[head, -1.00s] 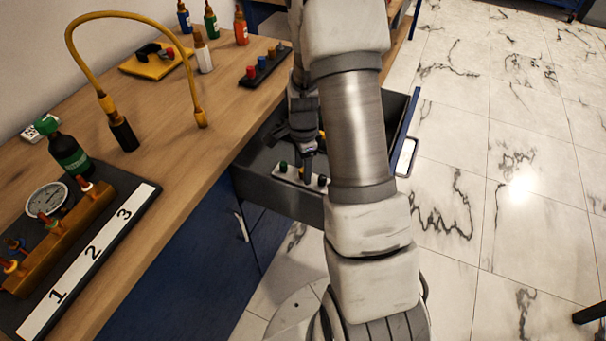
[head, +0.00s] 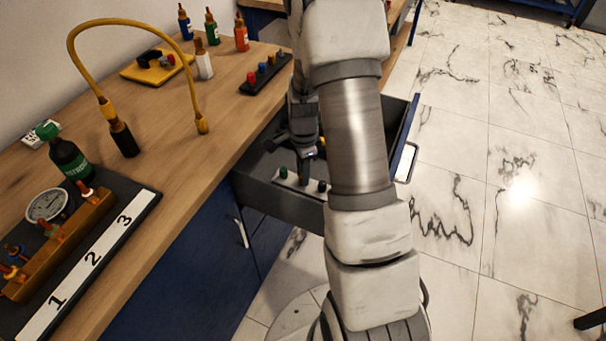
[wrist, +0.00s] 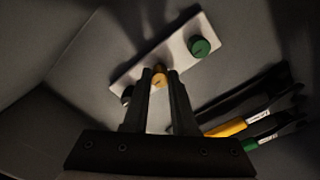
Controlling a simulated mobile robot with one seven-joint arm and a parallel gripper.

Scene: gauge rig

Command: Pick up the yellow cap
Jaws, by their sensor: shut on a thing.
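The yellow cap (wrist: 159,79) shows in the wrist view between the tips of my gripper (wrist: 162,74), which is shut on it. The cap is at the middle of a pale strip (wrist: 121,84) in the open drawer. A green cap (wrist: 200,46) sits at one end of the strip and a dark cap (wrist: 127,94) at the other. In the head view my gripper (head: 306,165) reaches down into the drawer (head: 262,188) over the strip, and the yellow cap is hidden there.
Tools with yellow and green handles (wrist: 226,128) lie in the drawer beside my gripper. The drawer walls stand close around it. The wooden bench (head: 190,140) to the left holds a gauge (head: 47,204), a yellow hose (head: 130,18) and several bottles.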

